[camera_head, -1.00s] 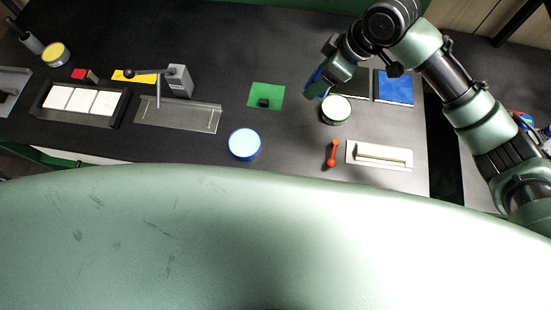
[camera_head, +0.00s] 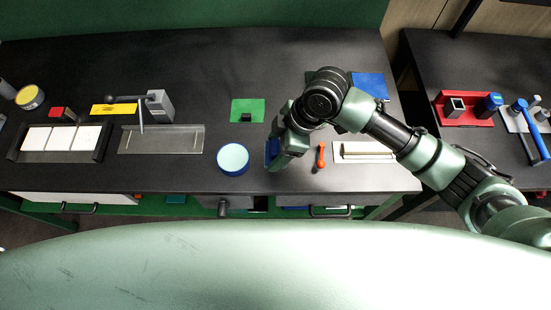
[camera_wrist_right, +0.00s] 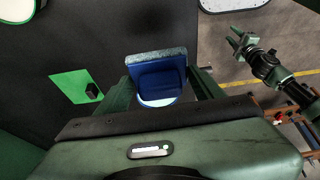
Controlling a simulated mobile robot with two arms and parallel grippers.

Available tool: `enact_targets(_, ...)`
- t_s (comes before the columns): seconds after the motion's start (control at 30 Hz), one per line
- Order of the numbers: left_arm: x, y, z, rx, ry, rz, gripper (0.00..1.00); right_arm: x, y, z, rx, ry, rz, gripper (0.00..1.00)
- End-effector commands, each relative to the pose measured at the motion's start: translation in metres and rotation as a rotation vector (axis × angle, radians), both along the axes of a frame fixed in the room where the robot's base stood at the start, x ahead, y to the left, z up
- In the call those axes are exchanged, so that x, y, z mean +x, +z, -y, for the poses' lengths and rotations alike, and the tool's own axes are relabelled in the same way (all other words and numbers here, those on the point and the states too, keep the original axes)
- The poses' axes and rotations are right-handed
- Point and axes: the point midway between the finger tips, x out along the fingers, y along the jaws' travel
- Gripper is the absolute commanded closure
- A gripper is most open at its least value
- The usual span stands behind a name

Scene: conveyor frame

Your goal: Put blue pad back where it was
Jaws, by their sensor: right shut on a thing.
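My right gripper (camera_head: 274,152) is shut on a blue pad (camera_head: 271,150) and holds it over the black table, just right of a round tin with a light blue top (camera_head: 232,159). In the right wrist view the blue pad (camera_wrist_right: 160,80) with its grey speckled face sits between the fingers (camera_wrist_right: 165,85) and partly covers the round tin (camera_wrist_right: 158,101). A green square (camera_head: 243,104) with a small black block (camera_head: 246,117) lies behind the tin. My left gripper (camera_wrist_right: 240,40) shows in the right wrist view, fingers apart and empty.
A blue square (camera_head: 368,84) lies at the back right. An orange-red handle (camera_head: 321,155) and a white tray (camera_head: 365,152) lie right of my gripper. A clear plate (camera_head: 160,140) and a rack of white tiles (camera_head: 102,137) are left. Drawers line the front.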

Motion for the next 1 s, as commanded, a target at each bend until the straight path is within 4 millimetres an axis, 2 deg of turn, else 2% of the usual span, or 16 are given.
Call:
enact_targets(0.1, -0.004, 0.003, 0.000, 0.000, 0.000, -0.005, 0.64, 0.000, -0.020, 0.000, 0.000, -0.001, -0.002, 0.65)
enact_targets(0.27, -0.008, 0.003, -0.001, 0.001, 0.000, -0.011, 0.64, 0.000, -0.033, 0.000, 0.001, -0.001, -0.001, 0.65)
enact_targets(0.53, -0.008, 0.006, -0.001, 0.002, 0.000, -0.012, 0.64, 0.000, -0.069, 0.000, 0.001, -0.002, -0.001, 0.65)
enact_targets(0.97, -0.009, 0.005, -0.002, 0.003, -0.001, -0.013, 0.64, 0.000, -0.076, 0.000, 0.001, 0.000, 0.001, 0.65)
enact_targets(1.0, -0.009, 0.005, -0.002, 0.003, -0.001, -0.013, 0.64, 0.000, -0.076, 0.000, 0.001, -0.001, 0.002, 0.24)
